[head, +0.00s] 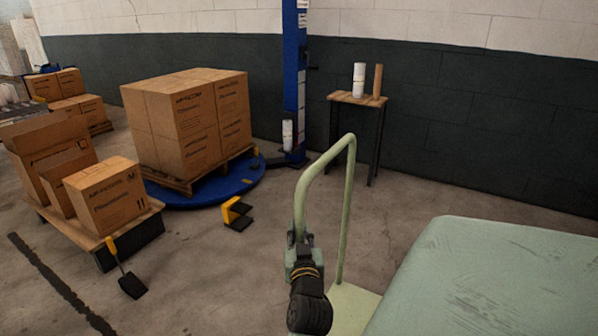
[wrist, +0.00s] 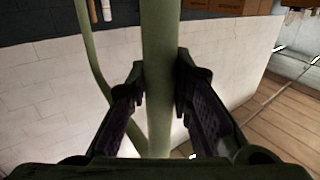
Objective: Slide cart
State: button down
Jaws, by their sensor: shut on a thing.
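The cart shows in the head view as a pale green tubular handle (head: 347,200) rising from a flat pale green deck (head: 352,306). My gripper (head: 300,243) is shut on the left upright of this handle. In the wrist view my gripper (wrist: 160,90) has one finger on each side of the green tube (wrist: 160,40), with the tube between the fingertips. The handle stands upright. Most of the cart deck is hidden behind my arm and the large green surface at lower right.
A blue round turntable (head: 205,200) bears a pallet of stacked boxes (head: 190,120). A low platform with boxes (head: 108,198) stands at left. A small table (head: 355,99) with two rolls stands by the wall. A green rounded surface (head: 490,280) fills the lower right.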

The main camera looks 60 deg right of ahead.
jog(key=c, duration=1.4)
grip_release()
jog(key=shift+s+a, duration=0.1)
jog(key=v, duration=1.1)
jog(key=shift+s+a, duration=0.3)
